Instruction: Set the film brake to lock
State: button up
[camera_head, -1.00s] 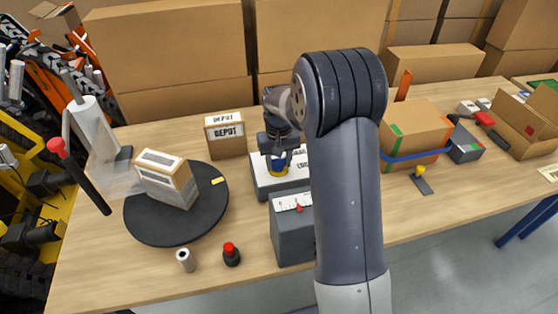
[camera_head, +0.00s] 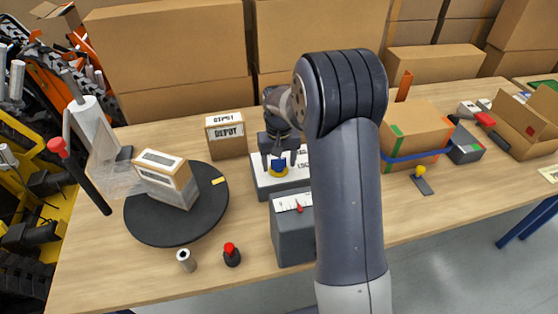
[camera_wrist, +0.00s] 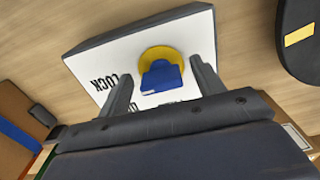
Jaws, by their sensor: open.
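The film brake seems to be the white-topped grey box (camera_head: 262,185), with a blue knob (camera_head: 279,169) on a yellow disc. In the wrist view the blue knob (camera_wrist: 162,78) sits on the yellow disc (camera_wrist: 158,54), and the word LOCK (camera_wrist: 112,82) is printed beside it. A second label is mostly hidden by my gripper. My gripper (camera_head: 279,156) is at the knob from above, its jaws open. In the wrist view my gripper (camera_wrist: 160,75) has one finger on each side of the knob. I cannot tell whether they touch it or which label the knob faces.
A grey box with a red pointer and scale (camera_head: 292,235) stands in front of the brake. A black turntable (camera_head: 150,230) with a carton (camera_head: 166,180) is at left. A DEPOT box (camera_head: 226,136) is behind. A red-topped knob (camera_head: 231,255) stands near the front edge.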

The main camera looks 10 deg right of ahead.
aim_at(279, 161)
notch_tip(279, 161, up, 11)
dwell(0.5)
jog(key=shift+f, duration=0.15)
notch_tip(279, 161, down, 11)
jog(key=shift+r, duration=0.1)
dwell(0.4)
